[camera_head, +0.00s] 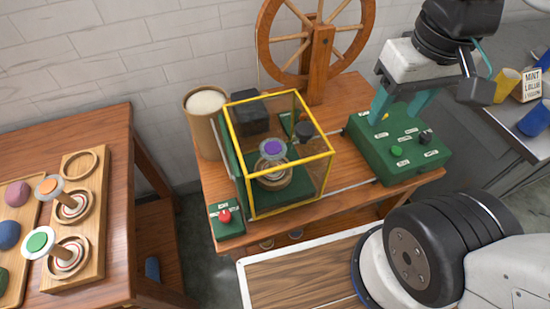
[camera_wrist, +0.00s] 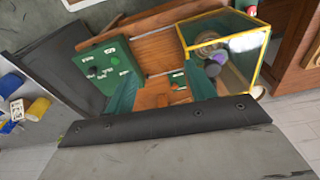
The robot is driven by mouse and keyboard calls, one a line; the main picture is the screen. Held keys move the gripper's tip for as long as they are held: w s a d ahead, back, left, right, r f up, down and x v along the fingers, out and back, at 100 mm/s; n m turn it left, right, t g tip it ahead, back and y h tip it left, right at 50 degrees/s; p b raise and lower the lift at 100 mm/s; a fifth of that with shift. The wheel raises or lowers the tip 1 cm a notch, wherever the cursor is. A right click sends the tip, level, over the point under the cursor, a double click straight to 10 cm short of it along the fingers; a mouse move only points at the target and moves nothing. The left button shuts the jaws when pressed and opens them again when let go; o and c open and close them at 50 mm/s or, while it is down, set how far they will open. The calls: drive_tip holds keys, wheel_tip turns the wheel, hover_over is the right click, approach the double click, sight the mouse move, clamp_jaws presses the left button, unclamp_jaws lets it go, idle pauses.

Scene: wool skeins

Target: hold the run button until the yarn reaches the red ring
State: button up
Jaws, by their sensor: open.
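The green control box (camera_head: 372,157) stands on the right of the wooden bench. It carries a green button (camera_head: 397,151), likely the run button, a black knob (camera_head: 425,138) and small labels too small to read surely. My gripper (camera_head: 401,108) is open and empty above the box's back part, apart from the green button. In the wrist view the green button (camera_wrist: 115,61) lies left of both fingers. Inside a yellow-framed clear guard (camera_head: 286,209), a purple-topped bobbin (camera_head: 272,147) holds pale yarn (camera_head: 273,177). I cannot make out a red ring on it.
A red button (camera_head: 224,215) sits on a small green box at the bench's front left. A spinning wheel (camera_head: 320,50) and a cream-filled canister (camera_head: 206,128) stand behind. Other bobbins stand on a wooden rack (camera_head: 88,245) at left. Cups (camera_head: 503,85) are on the right table.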

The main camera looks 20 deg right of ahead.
clamp_jaws()
idle(1.5)
